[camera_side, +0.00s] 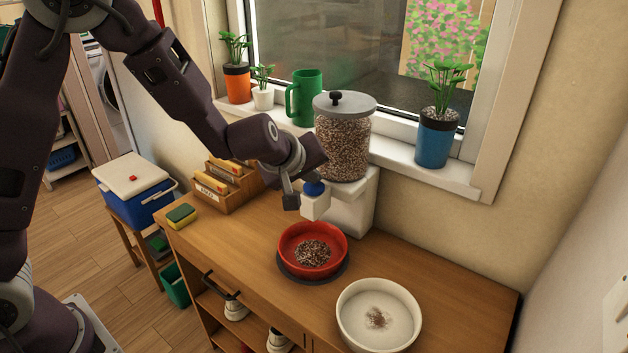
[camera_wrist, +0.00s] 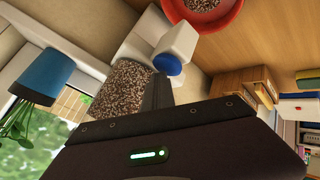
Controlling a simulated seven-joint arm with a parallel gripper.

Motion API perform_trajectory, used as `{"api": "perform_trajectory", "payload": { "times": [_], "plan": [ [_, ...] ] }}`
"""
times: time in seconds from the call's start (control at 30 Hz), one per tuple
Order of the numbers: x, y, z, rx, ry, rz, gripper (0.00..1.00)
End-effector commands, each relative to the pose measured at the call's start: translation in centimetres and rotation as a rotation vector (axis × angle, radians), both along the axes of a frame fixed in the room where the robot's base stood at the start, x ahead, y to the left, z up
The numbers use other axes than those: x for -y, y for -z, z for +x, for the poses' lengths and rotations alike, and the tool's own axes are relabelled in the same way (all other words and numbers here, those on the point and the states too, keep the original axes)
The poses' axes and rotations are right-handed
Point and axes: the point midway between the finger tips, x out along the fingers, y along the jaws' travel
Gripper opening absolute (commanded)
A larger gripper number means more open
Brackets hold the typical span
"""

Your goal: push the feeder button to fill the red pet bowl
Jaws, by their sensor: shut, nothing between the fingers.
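The feeder has a clear jar of kibble (camera_side: 343,146) with a grey lid, on a white base (camera_side: 352,208). Its round blue button (camera_side: 314,187) sits on top of the white spout; the button also shows in the wrist view (camera_wrist: 167,65). The red pet bowl (camera_side: 288,262) stands below the spout on a dark round mat and holds a heap of kibble; part of it shows in the wrist view (camera_wrist: 228,22). My gripper (camera_side: 291,201) is shut and empty, right beside the button on its left. I cannot tell whether it touches the button.
A white bowl (camera_side: 345,318) with a few brown bits stands at the front right of the wooden counter (camera_side: 450,285). A wooden file box (camera_side: 232,190) and a sponge (camera_side: 181,216) are at the left. A green mug (camera_side: 306,98) and potted plants line the windowsill.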

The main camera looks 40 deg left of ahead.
Motion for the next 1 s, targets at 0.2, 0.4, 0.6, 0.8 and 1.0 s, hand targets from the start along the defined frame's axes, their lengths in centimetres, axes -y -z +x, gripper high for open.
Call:
{"api": "perform_trajectory", "payload": {
  "times": [0.2, 0.4, 0.6, 0.8, 1.0],
  "plan": [
    [0.0, 0.1, -0.1, -0.003, 0.001, 0.000, 0.00],
    [0.1, -1.0, 0.0, -0.001, 0.000, 0.001, 0.00],
    [0.1, -2.1, 0.0, -0.001, 0.001, 0.000, 0.00],
    [0.0, -2.3, 0.0, -0.002, 0.001, 0.000, 0.00],
    [0.1, -2.5, 0.0, -0.001, 0.001, 0.000, 0.00]
  ]
}}
